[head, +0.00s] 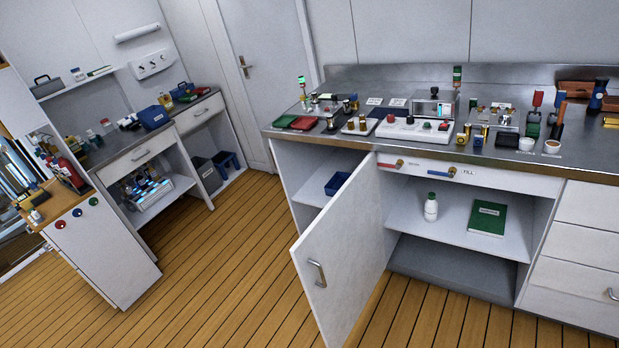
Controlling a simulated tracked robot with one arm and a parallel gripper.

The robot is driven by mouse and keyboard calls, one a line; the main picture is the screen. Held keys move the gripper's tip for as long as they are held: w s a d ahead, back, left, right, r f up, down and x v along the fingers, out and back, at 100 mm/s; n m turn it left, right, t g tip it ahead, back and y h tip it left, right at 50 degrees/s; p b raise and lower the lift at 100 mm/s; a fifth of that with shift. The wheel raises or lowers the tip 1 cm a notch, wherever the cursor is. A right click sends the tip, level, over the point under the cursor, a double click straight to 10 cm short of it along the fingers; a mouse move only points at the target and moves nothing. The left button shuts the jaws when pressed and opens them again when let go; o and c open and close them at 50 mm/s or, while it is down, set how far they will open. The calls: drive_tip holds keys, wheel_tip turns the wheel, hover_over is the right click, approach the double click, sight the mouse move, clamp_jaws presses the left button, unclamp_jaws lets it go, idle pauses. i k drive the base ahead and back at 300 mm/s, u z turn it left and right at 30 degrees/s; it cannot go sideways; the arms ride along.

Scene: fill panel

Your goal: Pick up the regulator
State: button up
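I cannot tell for certain which object is the regulator, as the items are small from this distance. Several small metal fittings stand on the steel counter (400,80) at the right. Among them are brass and black fittings (469,138) near its front edge and dark-topped fittings (352,107) on the left part. A white panel (414,129) with knobs lies between them, with a metal box (433,108) behind it. My gripper is not in view.
A white cupboard door (338,262) stands open below the counter, jutting into the room. The open shelf holds a white bottle (431,208) and a green book (488,218). A second bench (125,150) stands at the left. The plank floor (215,270) between is clear.

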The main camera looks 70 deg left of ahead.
sight(315, 97)
drive_tip(key=u, duration=1.5)
drive_tip(key=i, duration=1.05)
drive_tip(key=u, duration=0.05)
